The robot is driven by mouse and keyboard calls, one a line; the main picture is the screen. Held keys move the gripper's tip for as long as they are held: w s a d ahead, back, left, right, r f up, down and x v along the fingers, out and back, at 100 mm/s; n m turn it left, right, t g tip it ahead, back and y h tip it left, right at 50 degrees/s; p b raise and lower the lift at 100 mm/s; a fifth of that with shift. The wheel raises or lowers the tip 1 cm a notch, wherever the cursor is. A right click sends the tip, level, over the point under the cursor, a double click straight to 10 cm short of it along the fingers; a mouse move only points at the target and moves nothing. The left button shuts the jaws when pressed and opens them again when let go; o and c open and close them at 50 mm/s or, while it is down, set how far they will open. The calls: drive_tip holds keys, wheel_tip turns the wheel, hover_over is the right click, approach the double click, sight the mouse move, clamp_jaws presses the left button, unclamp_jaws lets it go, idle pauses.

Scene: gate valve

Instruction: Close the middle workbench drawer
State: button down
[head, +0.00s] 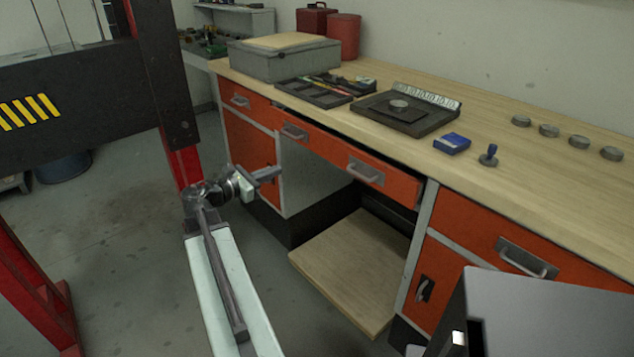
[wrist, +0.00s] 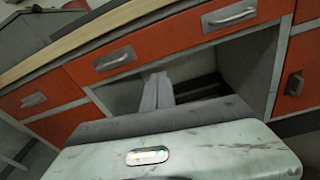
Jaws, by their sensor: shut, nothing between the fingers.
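The middle workbench drawer (head: 325,149) is a wide orange front with two metal handles, over an open bay. In the head view it stands a little out from the bench, with a dark gap along its top, widest towards its right end. It also shows across the wrist view (wrist: 170,45). My gripper (head: 274,173) is in front of the bench, below and apart from the drawer's left handle. In the wrist view its fingers (wrist: 158,88) are together and empty, pointing towards the open bay beneath the drawer front.
Orange units flank the bay; a wooden bottom board (head: 355,270) lies low in it. The worktop (head: 490,135) holds a grey case (head: 283,60), a tool tray, a blue box (head: 452,143) and several metal discs. A red and black lift post (head: 165,90) stands left. Floor between is clear.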

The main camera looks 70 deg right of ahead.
drive_tip(key=s+d+n+g, duration=0.1)
drive_tip(key=s+d, duration=0.1)
drive_tip(key=s, duration=0.1)
approach(326, 149)
drive_tip(key=shift+h, duration=0.3)
drive_tip(key=x, duration=0.6)
drive_tip(key=shift+s+d+f, duration=0.25)
drive_tip(key=shift+d, duration=0.1)
